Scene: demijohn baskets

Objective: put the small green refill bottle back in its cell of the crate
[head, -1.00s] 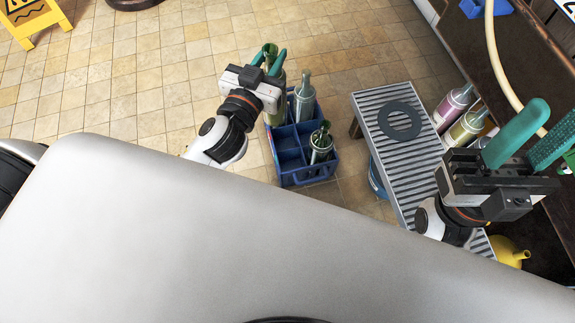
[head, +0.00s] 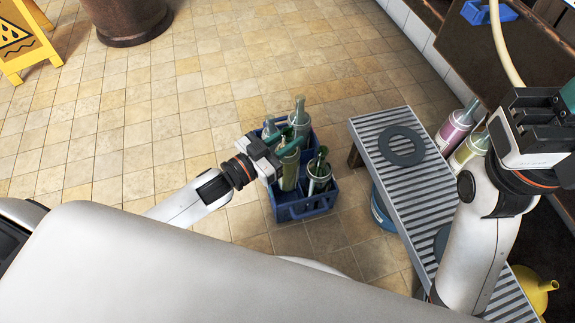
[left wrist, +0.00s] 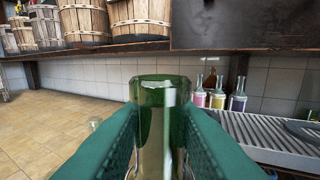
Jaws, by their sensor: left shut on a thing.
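My left gripper (head: 287,148) is shut on the green bottle (head: 289,175) near its neck. The bottle is upright at the near left part of the blue crate (head: 306,208); I cannot tell whether its base is down inside a cell. In the left wrist view the open green mouth and neck (left wrist: 160,95) stand between the two teal finger pads. A second bottle with a dark green top (head: 319,176) stands in the near right cell. A clear grey-green bottle (head: 299,115) stands at the back. My right gripper (head: 545,130) is at the right edge, its fingers mostly cut off.
A grey slatted bench (head: 420,190) with a dark ring (head: 401,146) on it stands right of the crate. Pink (head: 456,127) and yellow (head: 470,150) bottles stand beyond it. A blue bucket (head: 382,212) is under the bench. Tiled floor left of the crate is clear.

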